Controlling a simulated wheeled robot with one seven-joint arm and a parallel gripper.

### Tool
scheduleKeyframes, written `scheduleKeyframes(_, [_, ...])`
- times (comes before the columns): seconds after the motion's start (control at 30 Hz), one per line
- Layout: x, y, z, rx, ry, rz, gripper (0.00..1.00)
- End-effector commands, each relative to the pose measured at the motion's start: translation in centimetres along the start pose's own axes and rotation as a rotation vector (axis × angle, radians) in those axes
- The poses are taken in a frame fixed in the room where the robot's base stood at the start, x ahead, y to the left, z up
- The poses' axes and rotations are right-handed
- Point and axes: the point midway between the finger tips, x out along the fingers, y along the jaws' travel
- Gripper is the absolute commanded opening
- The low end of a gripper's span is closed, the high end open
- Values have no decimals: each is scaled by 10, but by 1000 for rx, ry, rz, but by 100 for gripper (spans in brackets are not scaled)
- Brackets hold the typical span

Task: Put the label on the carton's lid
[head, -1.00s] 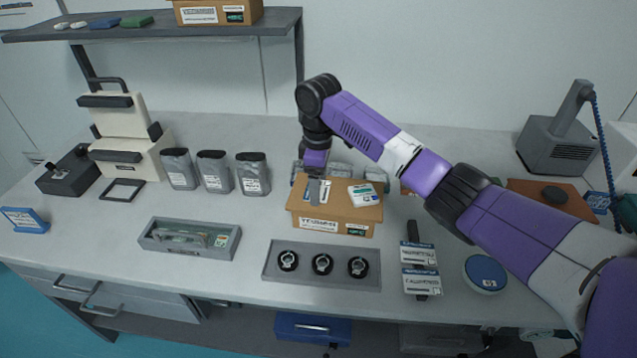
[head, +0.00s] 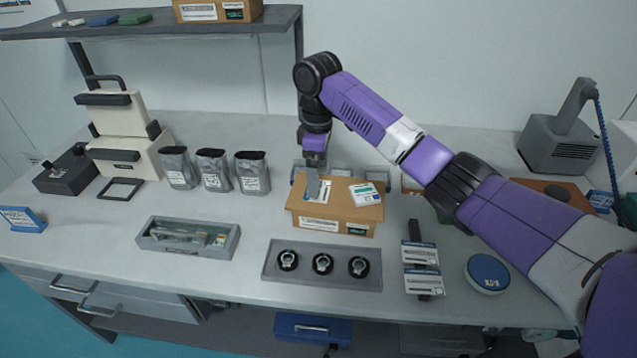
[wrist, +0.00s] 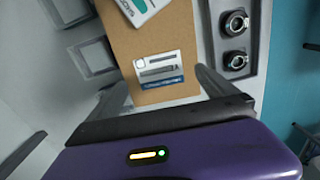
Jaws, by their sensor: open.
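The brown carton (head: 335,224) stands upright on the table, lid closed. A white label with a blue strip lies on its lid, showing in the wrist view (wrist: 160,69) and partly in the head view (head: 323,191). It looks flat and roughly square to the lid's edge. My gripper (head: 314,190) is over the left part of the lid. In the wrist view my gripper (wrist: 161,80) is open, with its fingers apart on both sides of the label and nothing held. A white and teal card (head: 364,194) lies on the lid to the right.
A black strip with two similar labels (head: 421,268) lies right of the carton. A grey tray with black round parts (head: 322,280) is in front. Grey pouches (head: 213,170) stand left, and small containers stand behind the carton. A round blue-topped tin (head: 487,272) is at right.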

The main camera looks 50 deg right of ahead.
Motion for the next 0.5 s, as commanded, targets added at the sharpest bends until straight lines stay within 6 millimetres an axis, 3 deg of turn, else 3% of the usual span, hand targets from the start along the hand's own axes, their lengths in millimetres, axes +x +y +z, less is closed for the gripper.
scheduleKeyframes(0.2, [-53, 2, 1, 1, 2, 7, 97])
scheduleKeyframes(0.5, [-82, 1, 0, 0, 3, 5, 97])
